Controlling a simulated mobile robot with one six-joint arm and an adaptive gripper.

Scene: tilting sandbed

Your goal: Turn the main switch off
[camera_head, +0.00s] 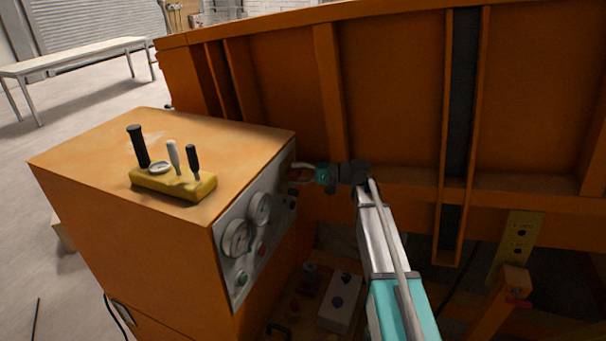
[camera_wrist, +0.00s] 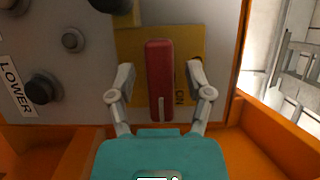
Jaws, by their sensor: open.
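The main switch is a red upright handle (camera_wrist: 160,75) on a yellow plate (camera_wrist: 128,45), with a white line on its lower part. The letters ON show on the plate to the right of the handle. In the wrist view my gripper (camera_wrist: 161,78) is open, with one finger on each side of the red handle and a gap visible on both sides. In the head view my gripper (camera_head: 300,172) is at the far right end of the grey control panel (camera_head: 226,212); the switch there is mostly hidden by it.
A black knob (camera_wrist: 42,89) with a LOWER label (camera_wrist: 14,88) sits left of the switch. The panel carries gauges (camera_head: 237,238). A yellow lever block (camera_head: 172,184) stands on the orange cabinet (camera_head: 90,165). The large orange bed wall (camera_head: 390,90) rises close behind my gripper.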

